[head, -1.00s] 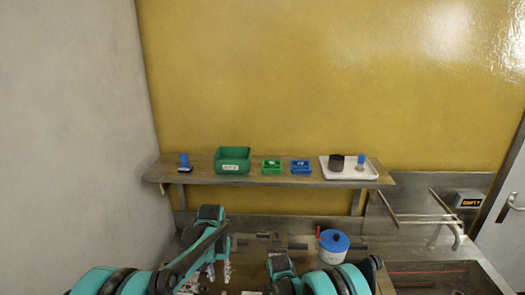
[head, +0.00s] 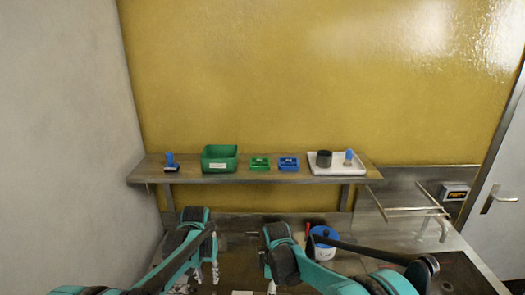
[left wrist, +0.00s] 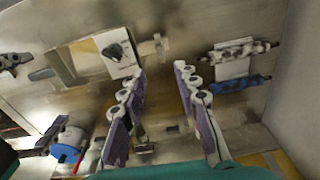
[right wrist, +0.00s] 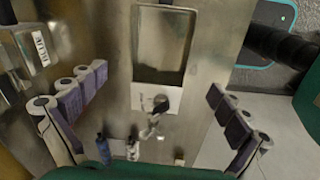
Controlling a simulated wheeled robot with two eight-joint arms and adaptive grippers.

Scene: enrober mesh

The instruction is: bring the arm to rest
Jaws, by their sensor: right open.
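My left gripper (head: 207,273) hangs over the steel bench in the head view. The left wrist view shows its fingers (left wrist: 160,72) spread apart, with nothing held between them. My right gripper is at the lower edge of the head view, partly hidden by its own arm. The right wrist view shows its fingers (right wrist: 157,80) wide apart and empty. In the head view my right arm lies in front of the blue-lidded pot (head: 324,235) and partly hides it.
A wooden shelf (head: 260,176) holds a green bin (head: 220,158), small green (head: 260,163) and blue (head: 289,164) boxes and a white tray (head: 336,169). Blue-handled tools (left wrist: 237,85) and a card (left wrist: 106,60) lie on the bench. A door (head: 500,200) stands right.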

